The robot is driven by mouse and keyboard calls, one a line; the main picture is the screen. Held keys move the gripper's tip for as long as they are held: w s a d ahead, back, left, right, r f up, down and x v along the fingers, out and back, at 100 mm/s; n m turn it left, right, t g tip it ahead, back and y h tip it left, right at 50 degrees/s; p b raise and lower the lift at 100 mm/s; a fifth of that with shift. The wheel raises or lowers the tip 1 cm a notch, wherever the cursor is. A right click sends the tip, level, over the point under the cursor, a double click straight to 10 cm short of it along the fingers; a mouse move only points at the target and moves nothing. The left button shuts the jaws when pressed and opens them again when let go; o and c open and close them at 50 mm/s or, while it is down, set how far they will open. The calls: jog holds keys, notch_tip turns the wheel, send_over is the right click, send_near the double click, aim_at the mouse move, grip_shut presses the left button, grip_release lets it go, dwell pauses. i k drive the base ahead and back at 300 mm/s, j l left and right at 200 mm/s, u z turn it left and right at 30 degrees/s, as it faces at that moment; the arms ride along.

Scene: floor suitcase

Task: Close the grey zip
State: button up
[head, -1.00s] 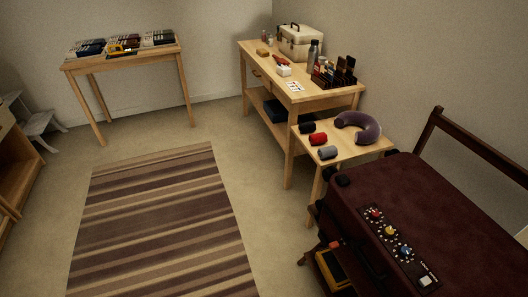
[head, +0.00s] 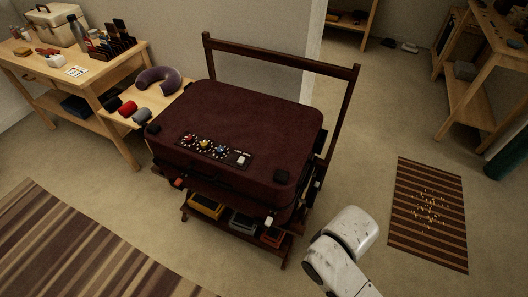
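The dark red suitcase (head: 255,115) lies flat on a dark wooden rack, with its lid down. A small pale grey tab (head: 268,221) shows low on its front side towards the right corner; it may be the grey zip's pull, but it is too small to tell. A small red tab (head: 178,182) shows near the front left corner. I cannot tell how far any zip runs. A white, scuffed link of my arm rises at the bottom, right of the suitcase's front corner and apart from it. My gripper's fingers do not show.
A panel (head: 213,149) with coloured dials and a white button lies on the lid. The rack's back rail (head: 280,58) stands behind. Yellow, grey and red bins (head: 205,206) sit below. A striped mat (head: 430,212) with scattered bits lies right.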

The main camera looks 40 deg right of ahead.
aim_at(268, 222)
jog(key=k+l+z, duration=0.15)
jog(key=k, duration=0.3)
jog(key=k+l+z, duration=0.1)
jog(key=k, duration=0.35)
